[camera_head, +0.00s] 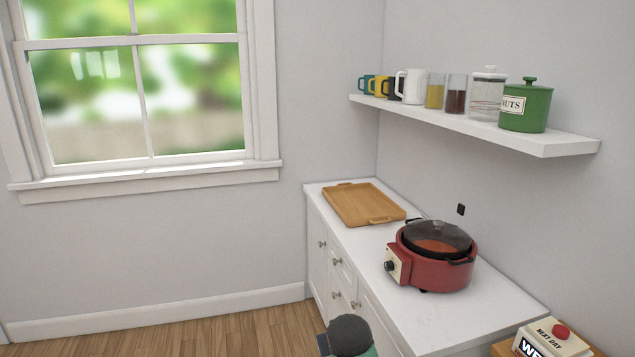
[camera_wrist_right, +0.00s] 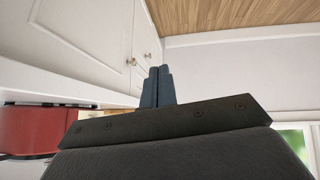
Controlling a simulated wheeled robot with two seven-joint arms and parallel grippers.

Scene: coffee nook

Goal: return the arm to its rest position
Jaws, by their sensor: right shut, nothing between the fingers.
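My right gripper (camera_wrist_right: 157,72) shows in the right wrist view with its two dark fingers together and nothing between them. It is in free air in front of the white cabinet (camera_wrist_right: 85,40), apart from the doors. That view is turned over, with the floor at the top. In the head view neither gripper's fingers show. A dark rounded shape at the bottom edge there cannot be told clearly. My left gripper is in neither view.
The white counter (camera_head: 480,309) carries a red cooker (camera_head: 440,275) with a glass lid and a wooden tray (camera_head: 362,204). A wall shelf (camera_head: 545,145) holds mugs and jars. A box with a red button (camera_head: 560,332) stands at lower right. The wooden floor (camera_head: 250,325) at left is clear.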

